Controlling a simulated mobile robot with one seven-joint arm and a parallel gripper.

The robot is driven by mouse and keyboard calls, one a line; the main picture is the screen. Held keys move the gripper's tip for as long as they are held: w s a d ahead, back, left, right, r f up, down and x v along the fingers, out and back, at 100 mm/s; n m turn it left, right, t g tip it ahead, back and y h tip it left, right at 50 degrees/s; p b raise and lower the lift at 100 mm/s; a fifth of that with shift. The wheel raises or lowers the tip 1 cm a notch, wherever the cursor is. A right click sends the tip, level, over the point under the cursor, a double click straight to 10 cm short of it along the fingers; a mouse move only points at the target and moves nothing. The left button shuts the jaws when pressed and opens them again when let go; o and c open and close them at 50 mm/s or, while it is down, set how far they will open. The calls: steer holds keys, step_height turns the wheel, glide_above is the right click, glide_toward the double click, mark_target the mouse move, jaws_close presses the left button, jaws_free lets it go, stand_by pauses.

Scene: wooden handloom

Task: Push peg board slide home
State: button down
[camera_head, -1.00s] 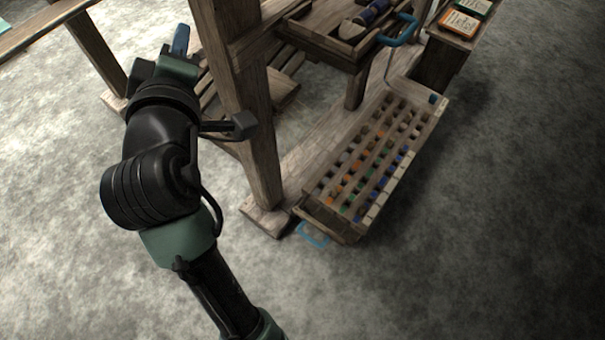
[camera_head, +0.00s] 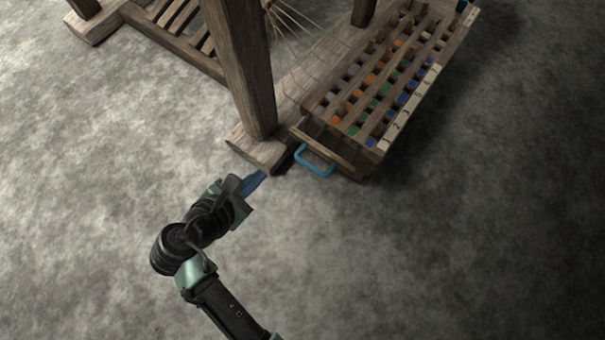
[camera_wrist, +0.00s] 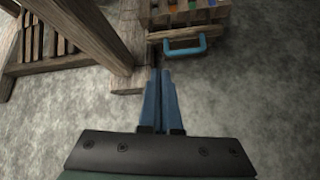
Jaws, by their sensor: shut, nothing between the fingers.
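The peg board (camera_head: 385,75) is a wooden frame with rows of coloured pegs, low down at the right of the loom. A slide (camera_head: 325,147) stands out a little at its near end and bears a blue handle (camera_head: 315,162). The handle also shows in the wrist view (camera_wrist: 185,45), at top right of centre. My gripper (camera_head: 258,178) is shut and empty, its blue fingers pointing towards the loom's foot, left of the handle and apart from it. In the wrist view my fingertips (camera_wrist: 160,72) lie just below and left of the handle.
A thick loom post (camera_head: 243,70) stands on a wooden foot (camera_head: 258,148) directly left of the handle, close to my fingers. A slatted wooden part (camera_head: 180,25) is at the upper left. The grey floor in front and to the right is clear.

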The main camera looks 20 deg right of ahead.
steer(key=s+d+f+n+h+b, duration=0.1)
steer(key=s+f+n+b, duration=0.1)
steer(key=s+f, duration=0.2)
step_height(320, 180, down, 3)
steer(key=shift+r+g, duration=0.15)
steer(key=shift+g, duration=0.25)
steer(key=shift+d, duration=0.1)
steer(key=d+r+b+x, duration=0.1)
steer(key=b+x, duration=0.9)
steer(key=x, duration=0.3)
steer(key=shift+w, duration=0.4)
steer(key=shift+d, duration=0.1)
